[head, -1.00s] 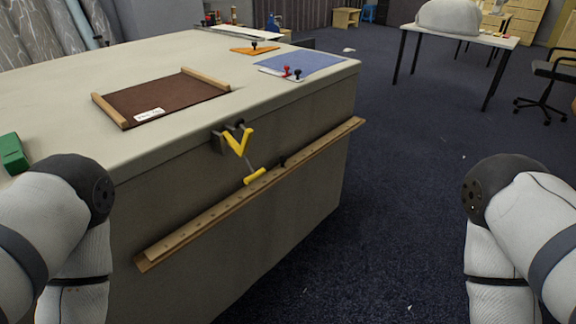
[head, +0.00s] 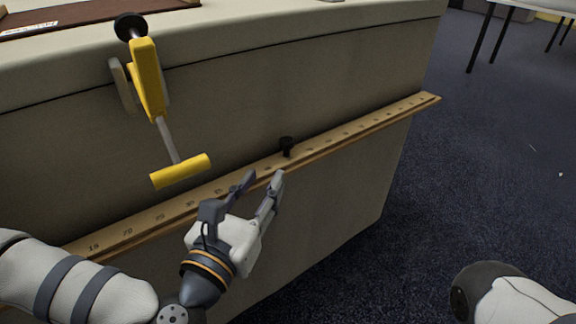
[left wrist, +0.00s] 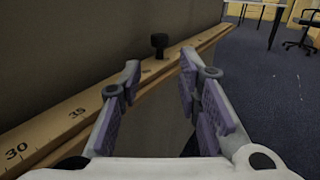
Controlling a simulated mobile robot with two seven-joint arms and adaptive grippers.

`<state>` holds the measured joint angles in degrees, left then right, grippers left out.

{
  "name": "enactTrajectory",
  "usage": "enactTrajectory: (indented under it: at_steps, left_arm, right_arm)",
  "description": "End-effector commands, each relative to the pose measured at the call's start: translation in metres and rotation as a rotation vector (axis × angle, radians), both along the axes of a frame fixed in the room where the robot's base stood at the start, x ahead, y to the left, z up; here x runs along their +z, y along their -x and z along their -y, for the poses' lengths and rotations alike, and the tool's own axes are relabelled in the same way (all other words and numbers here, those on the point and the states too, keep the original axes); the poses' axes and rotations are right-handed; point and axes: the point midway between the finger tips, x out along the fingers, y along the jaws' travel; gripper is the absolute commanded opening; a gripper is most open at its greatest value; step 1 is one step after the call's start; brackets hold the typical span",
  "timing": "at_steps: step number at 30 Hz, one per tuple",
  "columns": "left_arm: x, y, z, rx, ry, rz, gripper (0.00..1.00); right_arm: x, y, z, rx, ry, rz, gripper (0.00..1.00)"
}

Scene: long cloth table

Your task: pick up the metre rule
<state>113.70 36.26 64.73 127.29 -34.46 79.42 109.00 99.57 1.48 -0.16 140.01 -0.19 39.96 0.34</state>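The metre rule (head: 350,131) is a long wooden strip with numbers, running along the side of the cloth-covered table. A black knob (head: 287,146) stands up on it near its middle. In the left wrist view the rule (left wrist: 62,121) runs from lower left to upper right, and the knob (left wrist: 160,42) shows beyond the fingers. My left gripper (head: 265,178) is open and empty, its fingertips close to the rule's front edge just below the knob. I cannot tell whether they touch it. My right gripper is out of view; only part of that arm shows at lower right.
A yellow-handled clamp (head: 150,80) hangs on the table's edge, its yellow bar just above the rule. The brown board (head: 75,14) lies on the table (head: 300,50). Open dark carpet (head: 490,150) lies to the right, with another table's legs behind.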

Motion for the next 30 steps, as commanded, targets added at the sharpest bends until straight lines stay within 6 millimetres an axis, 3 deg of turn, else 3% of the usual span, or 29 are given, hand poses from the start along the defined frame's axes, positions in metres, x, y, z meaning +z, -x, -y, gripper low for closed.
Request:
enactTrajectory:
  at_steps: [3,15,23,24,28,30]
  left_arm:
    - [0.001,-0.026,0.010,-0.001,-0.002,0.003,0.31]
    - [0.006,-0.086,0.030,-0.004,-0.007,-0.002,0.31]
    - [0.007,-0.094,0.033,-0.006,-0.005,-0.003,0.31]
    - [0.007,-0.094,0.033,-0.006,-0.005,-0.003,0.29]
    - [0.007,-0.093,0.033,-0.006,-0.007,-0.004,0.00]
    - [0.007,-0.093,0.033,-0.006,-0.007,-0.004,0.00]
  right_arm:
    - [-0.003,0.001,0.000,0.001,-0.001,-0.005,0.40]
    - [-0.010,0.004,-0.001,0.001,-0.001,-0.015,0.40]
    - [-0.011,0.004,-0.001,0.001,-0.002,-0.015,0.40]
    - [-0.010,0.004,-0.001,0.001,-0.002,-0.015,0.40]
    - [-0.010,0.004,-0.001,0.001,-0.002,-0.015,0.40]
    - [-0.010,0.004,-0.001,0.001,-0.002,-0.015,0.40]
